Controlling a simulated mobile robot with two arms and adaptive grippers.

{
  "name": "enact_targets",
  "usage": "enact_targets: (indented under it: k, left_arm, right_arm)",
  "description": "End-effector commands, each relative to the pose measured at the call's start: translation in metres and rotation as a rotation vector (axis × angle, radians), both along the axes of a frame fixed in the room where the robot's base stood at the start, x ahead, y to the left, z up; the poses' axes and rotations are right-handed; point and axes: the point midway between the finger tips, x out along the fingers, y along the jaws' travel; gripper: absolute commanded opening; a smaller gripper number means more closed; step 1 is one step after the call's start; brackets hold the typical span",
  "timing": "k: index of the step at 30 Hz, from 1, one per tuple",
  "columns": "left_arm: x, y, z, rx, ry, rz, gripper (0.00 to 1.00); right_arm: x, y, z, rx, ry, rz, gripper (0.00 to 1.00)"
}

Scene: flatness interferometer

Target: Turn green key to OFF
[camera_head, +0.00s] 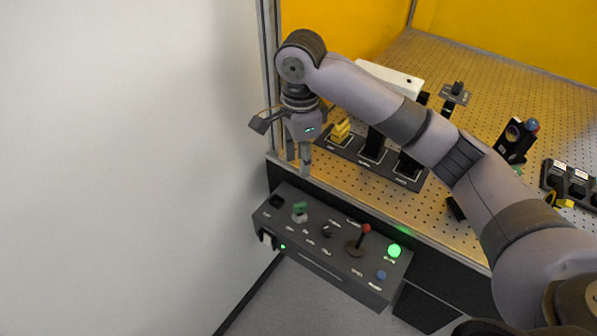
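The green key (299,207) sits in a switch near the left end of the dark control box (327,262), below the table's front edge. Its labels are too small to read, so I cannot tell which position it is turned to. My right gripper (298,164) points down above and behind the key, close to the table's left front corner, and is clear of the key. Its two fingers are apart with nothing between them. My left gripper is out of view.
The control box also carries a red-topped lever (366,228), a lit green button (394,250), a blue button (381,275) and a black knob (326,231). The perforated table (485,125) holds a dark rack with a yellow part (340,131). A white wall (120,160) stands left.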

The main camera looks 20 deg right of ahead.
Motion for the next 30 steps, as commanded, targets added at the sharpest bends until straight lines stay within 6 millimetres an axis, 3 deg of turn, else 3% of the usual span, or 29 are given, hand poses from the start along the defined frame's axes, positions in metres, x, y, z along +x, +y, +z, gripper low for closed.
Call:
enact_targets:
  k: [8,21,30]
  left_arm:
    - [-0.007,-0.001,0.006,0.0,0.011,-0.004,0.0]
    - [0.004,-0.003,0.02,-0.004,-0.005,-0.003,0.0]
    - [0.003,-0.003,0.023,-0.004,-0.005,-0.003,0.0]
  right_arm:
    - [-0.001,0.0,-0.047,0.0,0.004,0.0,0.35]
    - [-0.001,0.0,-0.133,0.0,0.001,0.0,0.35]
    - [0.0,0.001,-0.165,0.002,-0.001,0.003,0.35]
